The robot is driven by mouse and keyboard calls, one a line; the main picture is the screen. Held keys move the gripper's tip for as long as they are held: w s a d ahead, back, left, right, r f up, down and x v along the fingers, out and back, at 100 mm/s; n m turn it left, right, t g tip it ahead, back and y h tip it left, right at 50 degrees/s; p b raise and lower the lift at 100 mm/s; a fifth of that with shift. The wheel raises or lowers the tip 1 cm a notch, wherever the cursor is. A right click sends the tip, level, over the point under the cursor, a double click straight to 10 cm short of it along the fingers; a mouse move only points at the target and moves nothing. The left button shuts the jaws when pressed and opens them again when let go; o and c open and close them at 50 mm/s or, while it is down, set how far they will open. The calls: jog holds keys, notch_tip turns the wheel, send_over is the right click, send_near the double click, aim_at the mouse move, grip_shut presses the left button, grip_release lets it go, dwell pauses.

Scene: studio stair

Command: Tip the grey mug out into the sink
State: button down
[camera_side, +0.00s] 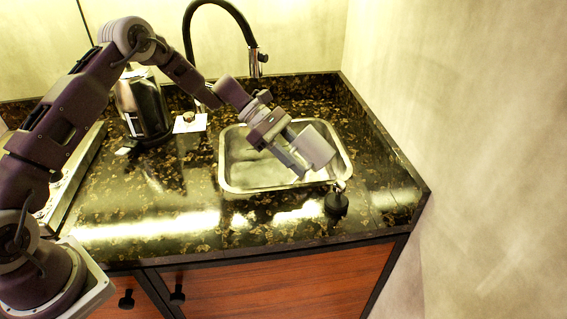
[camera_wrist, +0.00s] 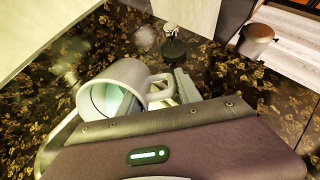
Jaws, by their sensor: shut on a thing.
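The grey mug (camera_side: 315,146) is held tilted over the right part of the metal sink (camera_side: 236,187) in the side view. My gripper (camera_side: 297,160) is shut on it. In the wrist view the mug (camera_wrist: 124,75) lies well over on its side, its open mouth facing the lower left. Its inside looks pale green and I cannot make out any contents. Its handle is on the right, beside a gripper finger (camera_wrist: 187,86).
A black tap (camera_side: 250,40) arches behind the sink. A small black dispenser-like object (camera_side: 337,203) stands at the sink's front right edge, also in the wrist view (camera_wrist: 173,47). A dark kettle-like appliance (camera_side: 146,108) and a white card (camera_side: 188,124) are to the left. The front-left counter is clear.

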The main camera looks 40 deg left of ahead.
aim_at(292, 144)
jog(key=shift+f+h+p, duration=0.25)
jog(key=shift+h+p, duration=0.1)
jog(key=shift+h, duration=0.55)
dwell(0.3)
jog(key=shift+a+r+h+p, duration=0.2)
jog(key=shift+r+h+p, duration=0.2)
jog(key=shift+h, duration=0.4)
dwell(0.8)
jog(key=shift+a+r+t+h+p, duration=0.3)
jog(key=shift+a+r+h, duration=0.1)
jog(key=shift+a+h, duration=0.4)
dwell(0.8)
jog(key=shift+s+a+r+h, duration=0.1)
jog(key=shift+a+r+h, duration=0.1)
jog(key=shift+r+h, duration=0.85)
dwell(0.5)
